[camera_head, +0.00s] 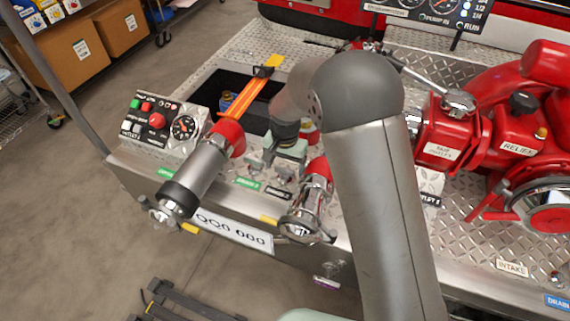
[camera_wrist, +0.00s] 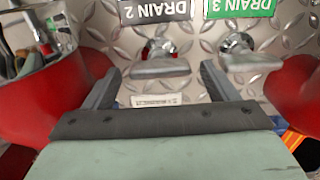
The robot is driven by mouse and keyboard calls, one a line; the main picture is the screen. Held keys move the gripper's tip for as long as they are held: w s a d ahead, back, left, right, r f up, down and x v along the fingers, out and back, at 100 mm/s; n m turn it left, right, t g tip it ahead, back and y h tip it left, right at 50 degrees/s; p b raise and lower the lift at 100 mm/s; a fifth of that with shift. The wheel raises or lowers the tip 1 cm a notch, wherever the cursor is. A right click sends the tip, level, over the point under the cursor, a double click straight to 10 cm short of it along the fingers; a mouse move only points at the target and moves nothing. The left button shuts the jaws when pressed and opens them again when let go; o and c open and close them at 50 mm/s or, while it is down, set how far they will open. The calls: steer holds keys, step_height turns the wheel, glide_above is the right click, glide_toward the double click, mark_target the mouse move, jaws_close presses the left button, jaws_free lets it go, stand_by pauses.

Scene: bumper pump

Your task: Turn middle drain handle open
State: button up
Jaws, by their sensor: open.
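The DRAIN 2 handle (camera_wrist: 160,68), a flat grey metal bar on a chrome stem, lies crosswise in the wrist view below its black upside-down label (camera_wrist: 155,10). My gripper (camera_wrist: 161,73) is open and empty, with one dark finger on each side of this handle in the picture. I cannot tell whether the fingers touch it. The DRAIN 3 handle (camera_wrist: 248,62) sits just to the right, below a green label (camera_wrist: 241,9). In the head view my gripper (camera_head: 284,163) points down at the deck and partly hides the small drain handles.
Red-collared metal nozzles stand at the left (camera_head: 204,165) and right (camera_head: 308,200) of my gripper. A control box with a gauge (camera_head: 165,122) is farther left. Red pump housings (camera_head: 500,110) fill the right side. An open bin (camera_head: 236,90) lies behind.

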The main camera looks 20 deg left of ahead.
steer(key=c, duration=1)
steer(key=shift+n, duration=0.3)
steer(key=n+b, duration=0.1)
steer(key=n, duration=0.2)
steer(key=shift+a+b, duration=0.1)
steer(key=shift+b, duration=0.3)
steer(key=n+b, duration=0.1)
steer(key=n, duration=0.4)
steer(key=shift+a+n, duration=0.1)
steer(key=shift+n, duration=0.3)
steer(key=n, duration=0.8)
steer(key=shift+s+a, duration=0.1)
steer(key=shift+s, duration=0.05)
steer(key=shift+n, duration=0.4)
